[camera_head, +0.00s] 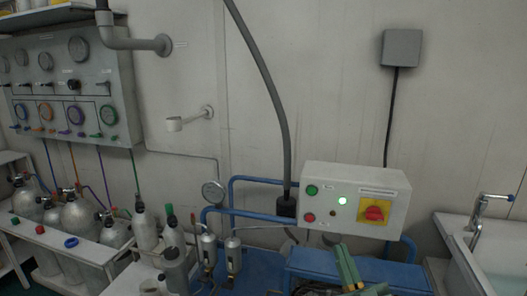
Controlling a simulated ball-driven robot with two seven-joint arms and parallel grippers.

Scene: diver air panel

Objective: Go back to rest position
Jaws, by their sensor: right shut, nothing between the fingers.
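My right gripper (348,266) shows at the bottom edge, right of centre, as green fingers pointing up. It is shut and empty. It is in front of the blue compressor frame (310,262) and below the grey control box (322,202); I cannot tell whether it touches the frame. The box has a lit green lamp, green and red buttons, and a red knob on a yellow plate. My left gripper is not in view.
The grey air panel (120,75) with gauges and coloured valves hangs at the left. Silver cylinders (80,215) stand below it. Small bottles (173,235) stand nearer the centre. A sink (490,258) with a tap is at the right.

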